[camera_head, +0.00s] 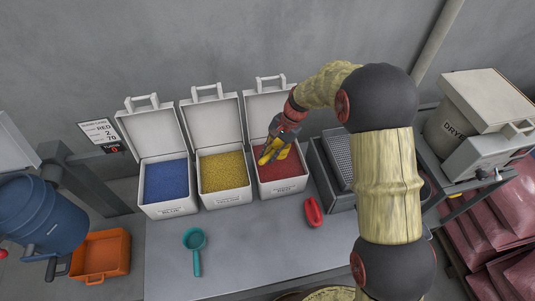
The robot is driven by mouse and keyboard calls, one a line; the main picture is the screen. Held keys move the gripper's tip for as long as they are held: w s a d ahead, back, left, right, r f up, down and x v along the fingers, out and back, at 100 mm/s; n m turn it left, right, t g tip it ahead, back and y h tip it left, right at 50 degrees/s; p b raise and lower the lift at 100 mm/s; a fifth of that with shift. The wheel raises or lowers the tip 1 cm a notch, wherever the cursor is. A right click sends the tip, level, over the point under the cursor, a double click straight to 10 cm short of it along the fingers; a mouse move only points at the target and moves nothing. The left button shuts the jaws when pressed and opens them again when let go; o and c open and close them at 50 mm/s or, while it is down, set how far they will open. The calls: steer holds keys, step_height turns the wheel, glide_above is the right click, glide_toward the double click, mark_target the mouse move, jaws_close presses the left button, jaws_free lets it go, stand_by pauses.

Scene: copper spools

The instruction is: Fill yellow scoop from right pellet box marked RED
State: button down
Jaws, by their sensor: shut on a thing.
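My gripper (282,136) is over the right pellet box (274,189) and is shut on the yellow scoop (268,155). The scoop is tilted and its lower end points down and left, at or just above the red pellets (284,169). I cannot tell whether it touches them or whether any pellets are in it. The box is white with its lid (262,113) standing open behind. My gripper and wrist hide part of the lid and of the box's far edge.
A yellow pellet box (226,199) and a blue pellet box (168,208) stand open to the left. A red scoop (313,212) and a teal scoop (196,250) lie on the bench (250,265). A grey machine (335,170) stands close on the right. The front bench is mostly clear.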

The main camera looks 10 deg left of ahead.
steer(key=w+f+g, duration=0.1)
steer(key=w+d+f+g, duration=0.1)
steer(key=shift+w+f+y, duration=0.15)
steer(key=shift+w+y, duration=0.15)
steer(key=shift+w, duration=0.1)
step_height(320, 180, down, 9)
steer(key=w+b, duration=0.1)
steer(key=b, duration=0.4)
steer(key=shift+w+d, duration=0.3)
steer(key=shift+w, duration=0.1)
steer(key=shift+f, duration=0.15)
stand_by(0.4)
